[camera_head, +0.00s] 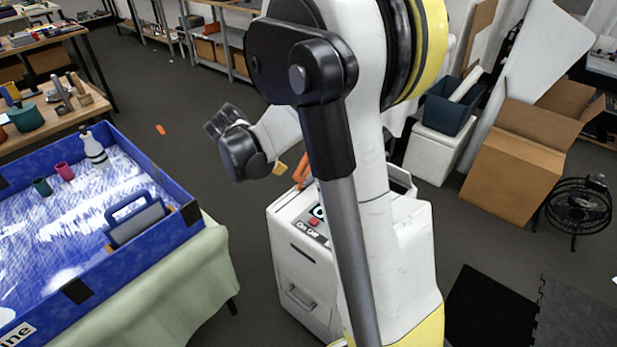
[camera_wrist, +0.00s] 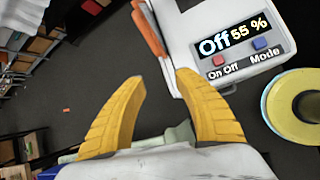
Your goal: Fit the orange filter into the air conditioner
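The white air conditioner (camera_head: 300,235) stands on the floor in the middle of the head view, partly hidden by my arm. In the wrist view its top panel (camera_wrist: 240,20) shows "Off 55 %" with a red and a blue button. The orange filter (camera_wrist: 150,28), with a pale inner side, stands along the left edge of this top. Its orange edge (camera_head: 303,168) shows partly in the head view. Whether it is fully seated cannot be told. My gripper (camera_wrist: 162,77) is open, its yellow fingers apart and nothing held between them, close to the filter's near end.
A blue-walled table (camera_head: 190,214) with a bottle, small cups and a blue-handled item stands at the left. A cardboard box (camera_head: 510,160), white bin (camera_head: 432,152) and black fan (camera_head: 578,205) stand at the right. Floor between table and air conditioner is mostly clear.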

